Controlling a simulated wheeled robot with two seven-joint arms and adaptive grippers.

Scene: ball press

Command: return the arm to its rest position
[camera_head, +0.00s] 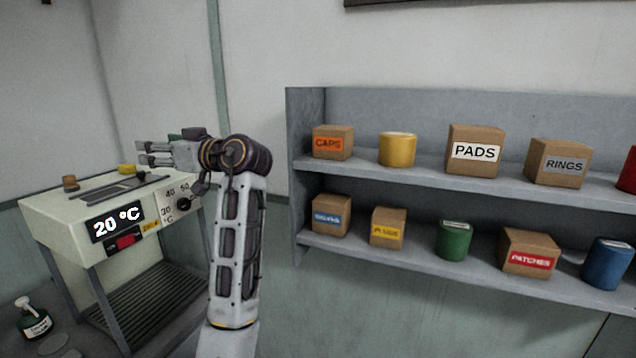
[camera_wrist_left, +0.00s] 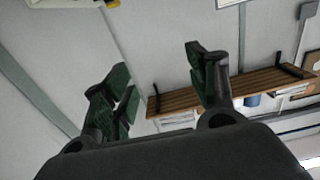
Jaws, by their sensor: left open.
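My left arm rises in the middle-left of the head view, its forearm upright and its wrist bent to the left. My left gripper (camera_head: 146,153) is open and points left, above the back of the white heating machine (camera_head: 75,208). Its two fingers also show in the left wrist view (camera_wrist_left: 160,85), spread apart with nothing between them. The machine's display reads 20 °C. My right gripper is not in view.
A grey shelf (camera_head: 390,175) at the right holds boxes labelled CAPS (camera_head: 333,142), PADS (camera_head: 475,150) and RINGS (camera_head: 558,162), plus colored cans. A green bottle (camera_head: 33,320) stands at the lower left. The left wrist view shows a wooden wall shelf (camera_wrist_left: 235,88).

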